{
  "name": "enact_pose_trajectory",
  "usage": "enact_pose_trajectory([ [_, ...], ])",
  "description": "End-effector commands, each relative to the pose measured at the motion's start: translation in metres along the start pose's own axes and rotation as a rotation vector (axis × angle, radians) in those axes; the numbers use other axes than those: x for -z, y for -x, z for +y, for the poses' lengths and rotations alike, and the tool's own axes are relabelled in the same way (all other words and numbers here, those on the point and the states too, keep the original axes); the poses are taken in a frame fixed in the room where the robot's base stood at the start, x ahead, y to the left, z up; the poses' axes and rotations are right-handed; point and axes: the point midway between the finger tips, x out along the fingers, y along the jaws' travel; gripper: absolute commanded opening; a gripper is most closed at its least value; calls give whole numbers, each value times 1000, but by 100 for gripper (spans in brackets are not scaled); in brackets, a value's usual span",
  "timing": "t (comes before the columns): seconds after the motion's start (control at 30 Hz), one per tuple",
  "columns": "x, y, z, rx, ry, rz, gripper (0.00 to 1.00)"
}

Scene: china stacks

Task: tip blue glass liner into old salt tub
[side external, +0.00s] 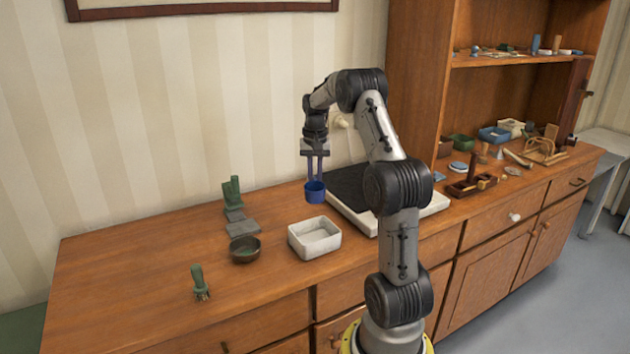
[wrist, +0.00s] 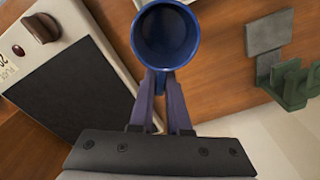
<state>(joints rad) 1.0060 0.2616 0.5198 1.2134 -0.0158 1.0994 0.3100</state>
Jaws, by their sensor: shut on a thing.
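The blue glass liner (side external: 315,192) is a small dark blue cup, held upright in the air. My gripper (side external: 315,176) points down and is shut on the liner. In the wrist view, my gripper's fingers (wrist: 161,95) meet at the near side of the liner (wrist: 165,36), whose round mouth faces the camera. The inside is shaded and I cannot tell whether it holds anything. A white rectangular open tub (side external: 301,241), likely the old salt tub, stands on the counter below and slightly left of the liner. They are apart.
A dark bowl (side external: 245,254) stands left of the tub, with grey blocks (side external: 243,227) and a green holder (side external: 232,193) behind it. A green-handled brush (side external: 200,283) is at front left. A white device with a black top (side external: 350,188) sits behind and right of the tub.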

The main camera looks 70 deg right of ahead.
Motion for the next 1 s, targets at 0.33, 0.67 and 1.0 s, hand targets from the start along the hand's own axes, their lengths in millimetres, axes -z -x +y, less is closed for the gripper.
enact_pose_trajectory([
  [0.33, 3, 0, 0, 0, 0, -51, 0],
  [0.67, 10, 2, 0, 0, 0, -48, 0],
  [1.0, 40, 11, 0, 0, 0, -49, 0],
])
